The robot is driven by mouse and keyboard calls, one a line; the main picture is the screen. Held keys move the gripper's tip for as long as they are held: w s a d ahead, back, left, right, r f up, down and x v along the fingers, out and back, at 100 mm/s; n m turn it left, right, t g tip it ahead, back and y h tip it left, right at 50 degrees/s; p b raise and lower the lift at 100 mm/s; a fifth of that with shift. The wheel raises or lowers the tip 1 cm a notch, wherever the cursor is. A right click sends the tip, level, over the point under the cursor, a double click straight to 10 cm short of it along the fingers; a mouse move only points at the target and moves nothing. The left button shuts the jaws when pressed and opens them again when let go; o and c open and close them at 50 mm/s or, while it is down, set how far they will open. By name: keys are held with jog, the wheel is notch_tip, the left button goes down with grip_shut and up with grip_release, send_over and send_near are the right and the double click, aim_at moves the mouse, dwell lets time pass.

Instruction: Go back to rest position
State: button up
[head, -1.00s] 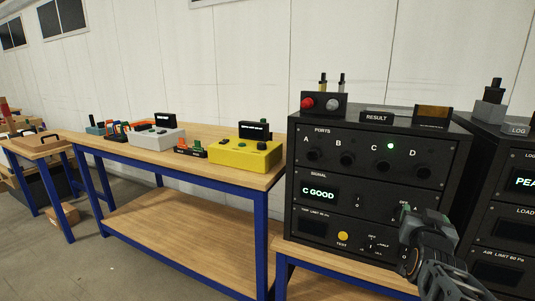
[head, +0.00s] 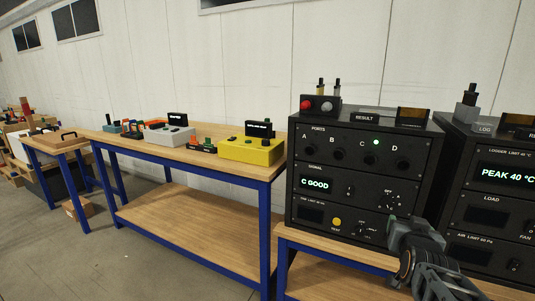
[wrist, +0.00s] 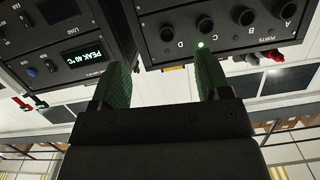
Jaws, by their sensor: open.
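My gripper (head: 408,232) is at the lower right of the head view, in front of the lower right part of the black tester rack (head: 322,170). In the wrist view my gripper (wrist: 163,78) has its two green fingers wide apart, with nothing between them. The rack shows ports A to D, a green light by C (head: 376,142) and a display reading "C GOOD" (head: 315,183). The wrist view is upside down and shows the same port panel (wrist: 222,38) beyond the fingers.
A second black rack (head: 470,210) reading "PEAK 40 °C" stands close on the right. A wooden bench (head: 190,208) with blue legs is at the left, carrying a yellow box (head: 250,150) and a grey box (head: 168,136). Open floor (head: 110,270) lies at lower left.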

jog(key=s+a+r+n+g+y+p, duration=0.1)
jog(key=s+a+n+g+y+p, duration=0.1)
jog(key=s+a+g+p, duration=0.3)
jog(key=s+a+r+n+g+y+p, duration=0.2)
jog(key=s+a+n+g+y+p, duration=0.1)
jog(key=s+a+p, duration=0.5)
jog(key=a+g+y+p, duration=0.1)
jog(key=a+g+p, duration=0.1)
jog(key=a, duration=0.2)
jog(key=shift+s+r+n+p, duration=0.25)
jog(key=shift+n+p, duration=0.05)
jog(key=shift+p, duration=0.05)
